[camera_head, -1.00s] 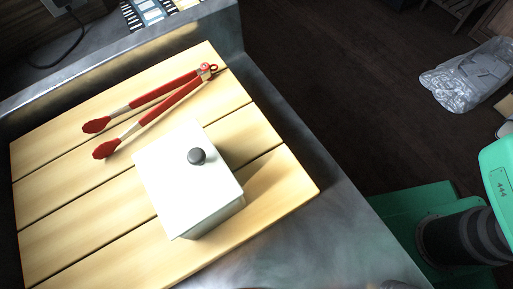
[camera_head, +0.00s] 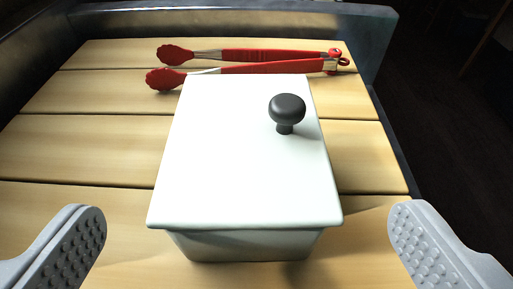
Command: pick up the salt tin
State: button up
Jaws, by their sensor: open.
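The salt tin (camera_head: 235,170) is a white box with a flat lid and a dark round knob (camera_head: 287,110) towards its right side. It stands upright on a slatted wooden board, in the middle of the view. My gripper (camera_head: 247,247) is open, with one grey padded finger at the lower left and the other at the lower right. The tin lies ahead of and between the two fingers, with a gap on each side. Neither finger appears to touch it. The tin's far side is hidden.
Red-handled tongs (camera_head: 255,62) lie on the board just behind the tin. The wooden board (camera_head: 80,140) has bare room left and right of the tin. A dark metal rim (camera_head: 240,22) runs along the back. Dark floor shows at the right.

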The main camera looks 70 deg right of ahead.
aim_at(243, 142)
jog(key=b+x, duration=0.1)
jog(key=x, duration=0.8)
jog(key=shift+w+d+r+b, duration=0.1)
jog(key=shift+w+r+b, duration=0.05)
jog(key=shift+b, duration=0.25)
jog(key=shift+c, duration=0.3)
jog(key=c, duration=1)
